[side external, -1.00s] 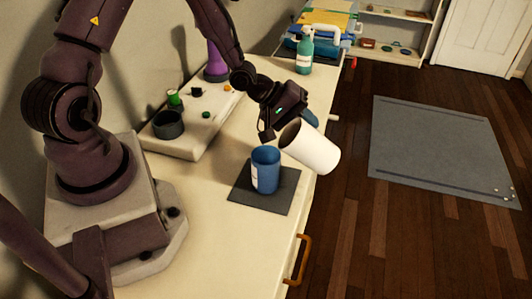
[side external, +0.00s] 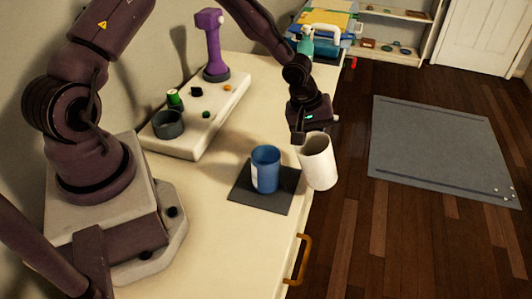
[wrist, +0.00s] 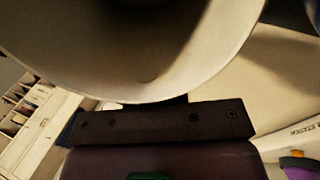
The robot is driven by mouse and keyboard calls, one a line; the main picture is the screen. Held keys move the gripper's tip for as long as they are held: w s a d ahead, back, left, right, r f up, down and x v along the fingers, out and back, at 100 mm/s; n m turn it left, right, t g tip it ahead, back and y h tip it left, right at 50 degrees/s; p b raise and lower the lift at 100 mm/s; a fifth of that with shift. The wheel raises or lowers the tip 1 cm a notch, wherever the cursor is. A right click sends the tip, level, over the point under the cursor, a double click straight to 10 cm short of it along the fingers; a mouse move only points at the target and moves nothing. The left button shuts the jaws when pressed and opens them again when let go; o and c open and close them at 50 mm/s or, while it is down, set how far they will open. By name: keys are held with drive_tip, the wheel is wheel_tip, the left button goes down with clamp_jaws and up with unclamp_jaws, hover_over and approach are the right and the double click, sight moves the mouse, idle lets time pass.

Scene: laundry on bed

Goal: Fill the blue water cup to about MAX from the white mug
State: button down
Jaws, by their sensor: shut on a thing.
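The blue water cup (side external: 266,172) stands upright on a dark square mat (side external: 243,187), with a pale label on its side. Its contents cannot be made out. My gripper (side external: 301,138) is shut on the white mug (side external: 319,165) and holds it just right of the cup, at the counter's edge. The mug is nearly upright with a slight tilt, its opening upward. In the wrist view the mug's pale rim and inner wall (wrist: 130,50) fill the top. The mug's bottom and any water level are hidden.
A pale board (side external: 210,117) with a dark grey bowl (side external: 168,124) and small items lies behind the cup, near a purple upright object (side external: 212,45). The counter in front of the mat is clear.

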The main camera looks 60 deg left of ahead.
drive_tip(key=shift+w+d+f+g+y, duration=0.3)
drive_tip(key=shift+w+f+g+y, duration=0.15)
drive_tip(key=shift+g, duration=0.3)
drive_tip(key=shift+w+d+f+g+y, duration=0.3)
drive_tip(key=shift+g+y, duration=0.25)
drive_tip(key=shift+g, duration=0.2)
drive_tip(key=shift+a, duration=0.1)
idle(2.0)
